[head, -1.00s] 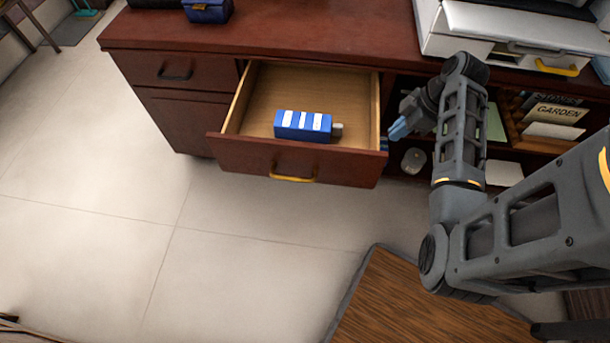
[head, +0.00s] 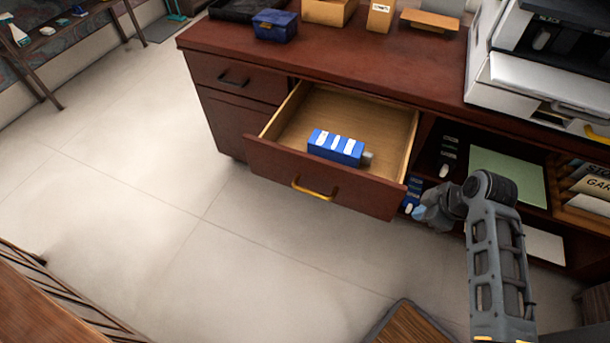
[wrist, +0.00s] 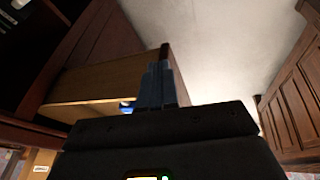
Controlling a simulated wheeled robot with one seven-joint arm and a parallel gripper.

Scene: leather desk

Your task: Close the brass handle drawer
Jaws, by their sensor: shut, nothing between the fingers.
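The drawer (head: 330,188) with a brass handle (head: 312,190) is pulled well out of the dark red desk. A blue and white box (head: 336,147) lies inside it. My gripper (head: 424,213) is shut and empty, close to the right end of the drawer front, below its top edge in the picture. In the wrist view my gripper's fingers (wrist: 155,88) overlap the wooden drawer side (wrist: 95,82) and the end of its front panel. I cannot tell whether they touch it.
Open shelves (head: 508,176) with papers and books lie right of the drawer. A dark-handled drawer (head: 235,80) is shut at left. A printer (head: 545,75) and small boxes stand on the desktop (head: 350,60).

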